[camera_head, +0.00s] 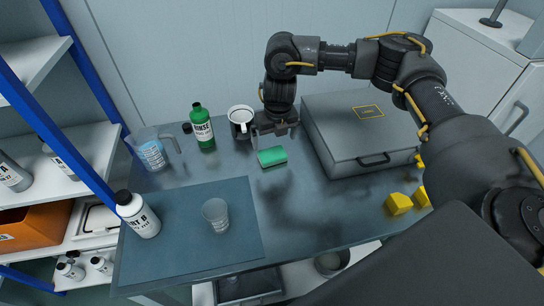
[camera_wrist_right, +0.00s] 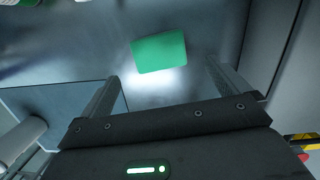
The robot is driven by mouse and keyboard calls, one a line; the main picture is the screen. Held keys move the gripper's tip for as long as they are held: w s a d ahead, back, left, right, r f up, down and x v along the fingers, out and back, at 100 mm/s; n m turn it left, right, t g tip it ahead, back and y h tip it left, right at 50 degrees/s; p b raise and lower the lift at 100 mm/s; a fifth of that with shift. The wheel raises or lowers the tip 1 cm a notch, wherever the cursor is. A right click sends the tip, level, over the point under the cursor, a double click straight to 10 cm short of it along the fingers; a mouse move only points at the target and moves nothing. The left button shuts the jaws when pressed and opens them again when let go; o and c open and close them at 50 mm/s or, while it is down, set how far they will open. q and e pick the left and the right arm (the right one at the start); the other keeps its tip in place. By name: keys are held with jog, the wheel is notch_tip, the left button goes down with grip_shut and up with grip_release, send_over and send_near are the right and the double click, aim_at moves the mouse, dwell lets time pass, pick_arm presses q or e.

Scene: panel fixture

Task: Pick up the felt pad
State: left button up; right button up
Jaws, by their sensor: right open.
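The felt pad (camera_head: 272,157) is a small green block lying on the grey table, left of the grey case. It also shows in the right wrist view (camera_wrist_right: 160,52), beyond and between my fingertips. My right gripper (camera_head: 274,132) is open and empty, just behind and above the pad in the head view. Its two fingers show apart in the right wrist view (camera_wrist_right: 162,78), with bare table lit between them. I see no contact with the pad. My left gripper is not in view.
A white mug (camera_head: 240,117) and a green rinse bottle (camera_head: 202,127) stand left of my right gripper. The grey case (camera_head: 345,135) is close on the right. A pitcher (camera_head: 152,153), a white bottle (camera_head: 139,216) and a clear cup (camera_head: 215,212) stand left. Yellow blocks (camera_head: 398,204) lie front right.

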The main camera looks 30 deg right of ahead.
aim_at(272, 153)
jog(key=shift+w+f, duration=0.15)
jog(key=shift+f, duration=0.35)
jog(key=shift+w+f, duration=0.15)
jog(key=shift+f, duration=0.35)
jog(key=shift+s+f, duration=0.1)
jog(key=shift+f, duration=0.3)
jog(key=f, duration=0.4)
jog(key=shift+w+f, duration=0.25)
jog(key=shift+w, duration=0.1)
jog(key=c, duration=0.9)
jog(key=shift+r, duration=0.1)
